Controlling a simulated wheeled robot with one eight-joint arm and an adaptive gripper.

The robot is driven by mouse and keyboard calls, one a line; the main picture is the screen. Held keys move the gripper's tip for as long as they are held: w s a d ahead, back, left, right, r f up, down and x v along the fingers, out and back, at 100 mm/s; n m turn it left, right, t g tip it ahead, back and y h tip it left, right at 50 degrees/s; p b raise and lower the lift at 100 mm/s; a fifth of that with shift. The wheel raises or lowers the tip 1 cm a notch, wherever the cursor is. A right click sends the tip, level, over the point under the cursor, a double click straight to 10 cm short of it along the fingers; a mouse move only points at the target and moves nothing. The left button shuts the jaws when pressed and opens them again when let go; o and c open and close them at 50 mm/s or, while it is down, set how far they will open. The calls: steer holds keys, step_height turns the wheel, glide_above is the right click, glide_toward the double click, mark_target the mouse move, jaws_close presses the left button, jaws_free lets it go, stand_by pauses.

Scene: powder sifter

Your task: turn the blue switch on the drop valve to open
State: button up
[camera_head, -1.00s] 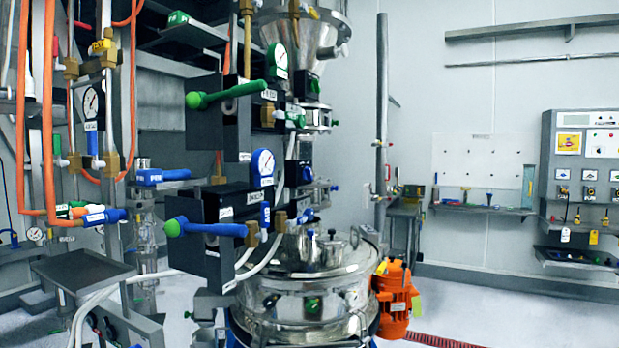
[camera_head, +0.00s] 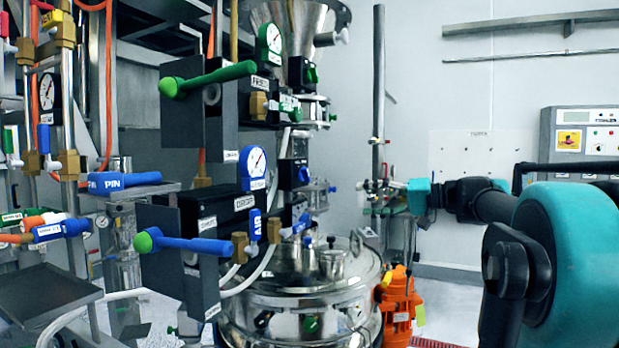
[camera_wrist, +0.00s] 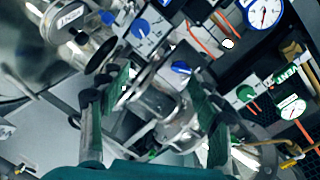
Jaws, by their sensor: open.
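In the head view, a dark valve box with a blue switch (camera_head: 303,174) sits on the steel column below the hopper. In the wrist view, one blue switch (camera_wrist: 181,68) shows ahead between my finger lines, above a silver fitting (camera_wrist: 158,108). A second blue switch (camera_wrist: 140,27) is on a pale panel further up. I cannot read which is labelled drop valve. My gripper (camera_head: 376,197) is right of the column; its green-padded fingers (camera_wrist: 160,92) are spread apart and appear empty.
A blue lever with a green knob (camera_head: 190,243) and a green lever (camera_head: 208,79) stick out left of the column. A steel vessel (camera_head: 300,295) stands below, beside an orange motor (camera_head: 398,300). A vertical pole (camera_head: 379,100) is close to my gripper.

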step_height(320, 180, up, 5)
steer(key=w+y, duration=0.1)
steer(key=w, duration=0.1)
glide_toward(305, 175)
steer(key=w+x, duration=0.1)
steer(key=x, duration=0.7)
steer(key=shift+t, duration=0.3)
steer(key=c, duration=1.2)
